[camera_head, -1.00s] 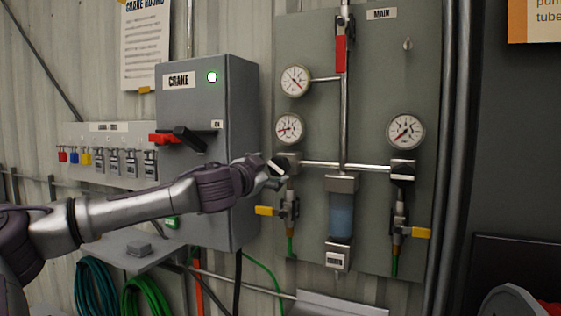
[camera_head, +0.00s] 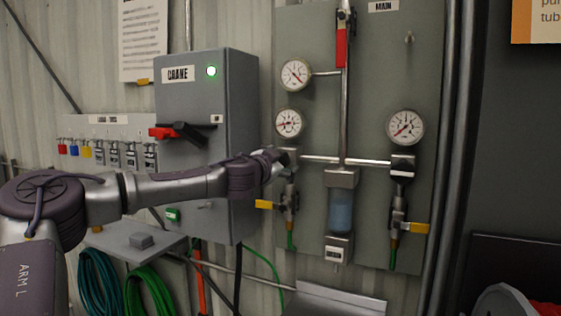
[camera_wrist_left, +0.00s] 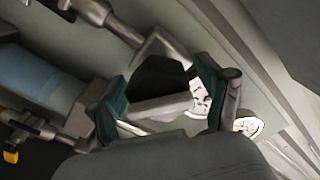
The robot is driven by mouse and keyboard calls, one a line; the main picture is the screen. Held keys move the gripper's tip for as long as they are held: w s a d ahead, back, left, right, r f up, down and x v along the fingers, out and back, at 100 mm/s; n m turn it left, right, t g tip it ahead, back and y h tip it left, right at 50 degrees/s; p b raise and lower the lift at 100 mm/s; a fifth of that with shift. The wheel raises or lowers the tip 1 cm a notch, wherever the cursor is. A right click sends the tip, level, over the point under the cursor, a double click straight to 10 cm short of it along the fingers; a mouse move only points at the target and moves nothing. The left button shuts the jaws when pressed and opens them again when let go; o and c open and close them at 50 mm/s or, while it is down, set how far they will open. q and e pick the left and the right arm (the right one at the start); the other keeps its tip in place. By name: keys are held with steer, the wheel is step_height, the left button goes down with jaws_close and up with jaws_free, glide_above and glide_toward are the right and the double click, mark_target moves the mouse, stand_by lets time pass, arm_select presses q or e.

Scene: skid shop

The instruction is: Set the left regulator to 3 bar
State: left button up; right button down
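The left regulator (camera_head: 290,158) sits on the grey panel under its small round gauge (camera_head: 289,123), partly hidden by my left gripper. The gauge's red needle points roughly left; its numbers are too small to read. My left gripper (camera_head: 276,158) reaches in from the left, at the regulator's front. In the left wrist view the gripper's green-padded fingers (camera_wrist_left: 160,98) stand apart, one on each side of the regulator's black knob (camera_wrist_left: 160,78). Narrow gaps seem to show between pads and knob; contact is hard to judge. My right gripper is not in view.
A yellow-handled valve (camera_head: 288,203) hangs below the regulator. The right regulator (camera_head: 403,165) and its gauge (camera_head: 405,127) are at the right.

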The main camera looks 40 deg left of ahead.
arm_select(q)
steer(key=c, duration=1)
steer(key=shift+c, duration=0.2)
steer(key=shift+m, duration=0.3)
steer(key=m+b, duration=0.1)
steer(key=m, duration=0.3)
steer(key=shift+m, duration=0.3)
steer(key=m, duration=0.6)
steer(key=m+b, duration=0.1)
steer(key=m, duration=0.4)
steer(key=shift+m, duration=0.4)
steer(key=m+b, duration=0.1)
steer(key=m, duration=0.4)
steer(key=shift+f+m, duration=0.1)
steer(key=shift+m, duration=0.2)
